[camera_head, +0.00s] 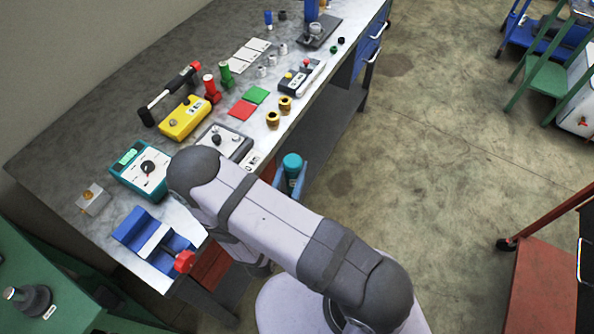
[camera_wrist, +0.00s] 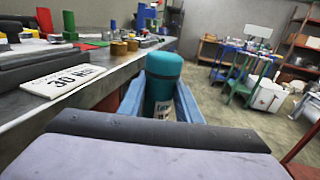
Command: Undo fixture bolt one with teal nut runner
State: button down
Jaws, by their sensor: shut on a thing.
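The teal nut runner (camera_head: 291,162) is a teal cylinder. It stands about upright between the blue fingers of my gripper (camera_head: 291,175), just off the front edge of the workbench. In the wrist view, the nut runner (camera_wrist: 163,72) sits between both fingers of my gripper (camera_wrist: 159,95), with a white label low on its body. My gripper is shut on it. Its lower end is hidden. A grey block (camera_head: 225,142) with dark knobs lies on the bench near my arm. I cannot tell which part is fixture bolt one.
A white "30 Nm" label plate (camera_wrist: 62,80) lies at the bench edge, left of my gripper. Brass nuts (camera_head: 279,110), a yellow box (camera_head: 186,118), a teal meter (camera_head: 140,168) and a blue vise (camera_head: 150,238) stand on the bench (camera_head: 75,150).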

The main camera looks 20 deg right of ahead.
jog(key=w+a+r+m+g+h+p, duration=0.1)
jog(key=a+r+p, duration=0.2)
jog(key=r+p, duration=0.4)
jog(key=w+a+r+p, duration=0.2)
jog(key=r+p, duration=0.4)
jog(key=r, duration=0.3)
jog(key=w+a+r+n+t+y+p, duration=0.2)
jog(key=a+r, duration=0.6)
jog(key=a, duration=0.4)
jog(key=shift+w+a+r+n+y+p, duration=0.2)
jog(key=shift+w+n+y+p, duration=0.3)
jog(key=shift+w+y, duration=0.3)
jog(key=shift+s+f, duration=0.1)
